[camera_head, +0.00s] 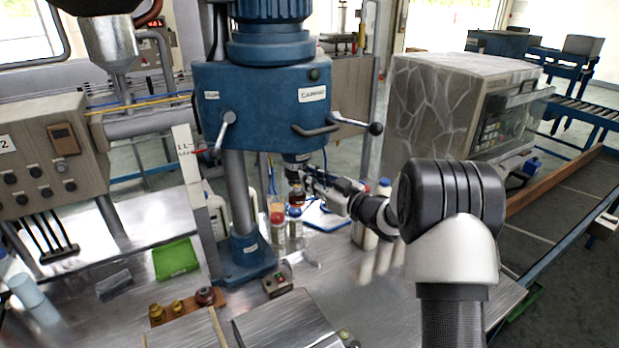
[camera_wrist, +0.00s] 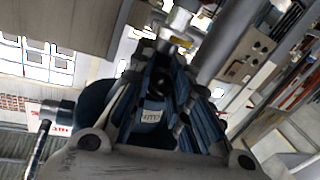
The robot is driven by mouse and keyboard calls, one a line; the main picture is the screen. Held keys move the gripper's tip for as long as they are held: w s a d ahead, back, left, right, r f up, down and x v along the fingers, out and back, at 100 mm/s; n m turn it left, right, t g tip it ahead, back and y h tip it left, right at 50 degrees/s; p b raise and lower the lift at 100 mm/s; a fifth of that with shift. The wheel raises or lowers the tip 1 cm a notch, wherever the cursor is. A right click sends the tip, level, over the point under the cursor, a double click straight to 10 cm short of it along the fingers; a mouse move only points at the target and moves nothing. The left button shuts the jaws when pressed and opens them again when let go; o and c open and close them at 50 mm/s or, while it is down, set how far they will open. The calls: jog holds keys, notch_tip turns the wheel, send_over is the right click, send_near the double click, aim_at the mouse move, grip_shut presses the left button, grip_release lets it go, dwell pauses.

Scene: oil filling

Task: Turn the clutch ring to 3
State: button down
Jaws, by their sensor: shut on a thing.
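The blue capping head (camera_head: 262,105) stands on its column over the bench. A short dark spindle with a pale label (camera_head: 298,157) hangs under it, and the clutch ring is at its lower end. My gripper (camera_head: 302,177) reaches in from the right just under the head, with its fingers closed around the clutch ring. In the wrist view my gripper (camera_wrist: 160,72) has its fingers on both sides of a dark round part. The fingers hide most of the ring, and I cannot read any number or mark on it.
A red-capped bottle (camera_head: 278,222) stands on the bench below the spindle. The head's lever with a black knob (camera_head: 376,128) sticks out above my arm. A green tray (camera_head: 176,258) and a wooden block with brass parts (camera_head: 180,306) lie at left. A grey stone-patterned machine (camera_head: 440,108) stands right.

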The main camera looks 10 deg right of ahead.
jog(key=shift+w+d+y, duration=0.1)
jog(key=shift+y, duration=0.2)
jog(key=shift+r, duration=0.1)
jog(key=c, duration=1.4)
grip_release()
jog(key=shift+c, duration=0.2)
jog(key=v, duration=1.2)
